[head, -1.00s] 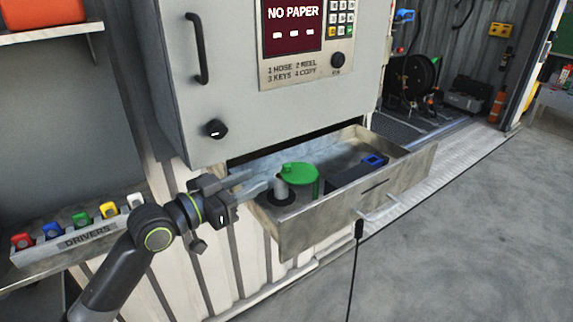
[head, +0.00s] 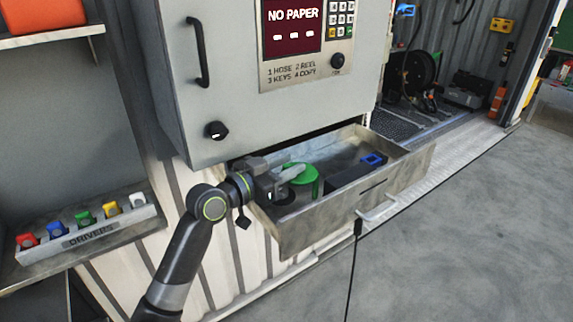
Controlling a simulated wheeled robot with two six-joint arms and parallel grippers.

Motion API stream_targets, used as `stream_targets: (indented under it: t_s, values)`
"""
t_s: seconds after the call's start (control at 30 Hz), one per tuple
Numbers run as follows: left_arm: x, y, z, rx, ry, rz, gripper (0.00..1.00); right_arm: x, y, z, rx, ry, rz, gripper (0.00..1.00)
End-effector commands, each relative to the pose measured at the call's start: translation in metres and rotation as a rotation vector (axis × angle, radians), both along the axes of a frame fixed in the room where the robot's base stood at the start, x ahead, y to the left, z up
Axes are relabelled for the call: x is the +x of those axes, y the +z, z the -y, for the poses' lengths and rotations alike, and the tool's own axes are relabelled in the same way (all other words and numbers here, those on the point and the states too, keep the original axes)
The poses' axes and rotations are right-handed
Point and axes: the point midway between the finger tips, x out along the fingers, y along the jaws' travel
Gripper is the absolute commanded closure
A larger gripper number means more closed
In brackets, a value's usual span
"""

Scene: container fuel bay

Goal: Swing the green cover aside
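The green cover (head: 306,178) is a round green piece inside the open metal drawer (head: 310,228), toward its left end. A dark round patch (head: 286,198) shows on the drawer floor to its left. My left gripper (head: 288,178) reaches into the drawer from the left, with its fingers right at the left side of the cover. Whether they touch it or close on anything I cannot tell. The fingers hide the grey post beside the cover. My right gripper is not in view.
A blue item (head: 373,159) lies in the drawer at the right, by a dark divider (head: 352,178). The grey cabinet (head: 235,100) stands above the drawer. A tray of coloured drivers (head: 90,236) is at the left.

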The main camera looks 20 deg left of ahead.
Motion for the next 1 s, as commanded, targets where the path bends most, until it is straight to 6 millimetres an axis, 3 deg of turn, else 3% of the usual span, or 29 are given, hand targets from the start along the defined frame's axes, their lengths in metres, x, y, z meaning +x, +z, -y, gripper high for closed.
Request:
stream_targets:
  t_s: [0.1,0.37,0.67,1.0]
  values:
    - [0.000,0.000,0.000,0.000,0.000,0.000,0.68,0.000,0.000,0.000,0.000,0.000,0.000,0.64]
    - [0.000,0.000,0.000,-0.001,0.000,0.001,1.00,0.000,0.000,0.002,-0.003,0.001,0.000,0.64]
    - [-0.001,0.001,0.000,-0.001,0.006,0.000,1.00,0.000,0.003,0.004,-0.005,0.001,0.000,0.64]
    - [-0.010,0.004,0.005,-0.007,0.151,-0.002,1.00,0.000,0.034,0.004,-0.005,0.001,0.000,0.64]
